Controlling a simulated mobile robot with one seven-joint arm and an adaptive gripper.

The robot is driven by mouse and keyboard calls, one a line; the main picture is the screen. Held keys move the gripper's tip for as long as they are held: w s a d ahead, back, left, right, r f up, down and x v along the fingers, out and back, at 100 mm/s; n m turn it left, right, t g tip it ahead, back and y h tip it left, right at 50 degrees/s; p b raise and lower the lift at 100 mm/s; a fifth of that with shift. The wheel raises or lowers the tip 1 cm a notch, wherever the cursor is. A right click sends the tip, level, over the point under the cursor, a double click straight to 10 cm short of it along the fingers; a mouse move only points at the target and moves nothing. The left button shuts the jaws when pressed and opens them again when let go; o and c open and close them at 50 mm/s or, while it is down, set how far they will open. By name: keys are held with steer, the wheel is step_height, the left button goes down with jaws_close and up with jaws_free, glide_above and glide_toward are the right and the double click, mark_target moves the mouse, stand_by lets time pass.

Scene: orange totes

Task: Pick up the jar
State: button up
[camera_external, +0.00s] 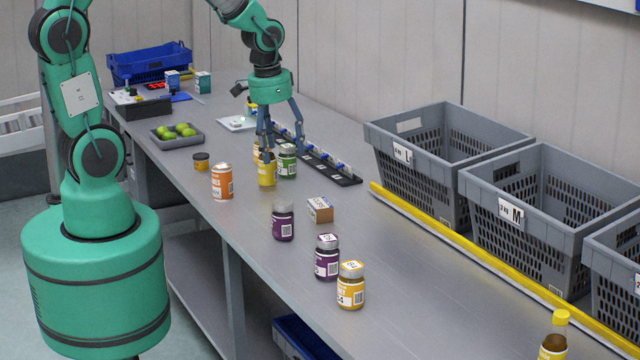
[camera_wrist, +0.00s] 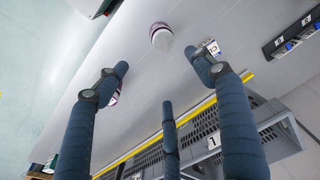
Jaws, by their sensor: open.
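Several jars stand upright on the bench, and the task line does not single one out. A yellow jar (camera_external: 267,174) and a green jar (camera_external: 287,163) stand at my gripper (camera_external: 281,157), with another jar partly hidden behind them. An orange jar (camera_external: 222,182) stands to the left. Two purple jars (camera_external: 283,222) (camera_external: 327,258) and a yellow-orange jar (camera_external: 351,287) stand nearer the camera. In the wrist view my fingers are spread and empty; a pale-lidded jar (camera_wrist: 162,38) lies beyond them, and another (camera_wrist: 114,98) is partly hidden by the left finger.
A small carton (camera_external: 320,210) stands mid-bench. A black rack (camera_external: 330,170) lies right of my gripper. Grey crates (camera_external: 415,165) (camera_external: 535,215) line the right side behind a yellow strip (camera_external: 470,260). A tray of green fruit (camera_external: 178,136) is at left.

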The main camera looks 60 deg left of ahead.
steer(key=g+p, duration=0.2)
steer(key=p, duration=0.3)
glide_above(282, 202)
step_height(282, 202, down, 8)
steer(key=shift+s+d+f, duration=0.1)
steer(key=shift+d+f, duration=0.05)
steer(key=shift+f, duration=0.1)
steer(key=shift+f, duration=0.2)
steer(key=shift+f+b, duration=0.5)
steer(key=shift+f, duration=3.65)
steer(key=shift+f, duration=2.6)
steer(key=c, duration=1.6)
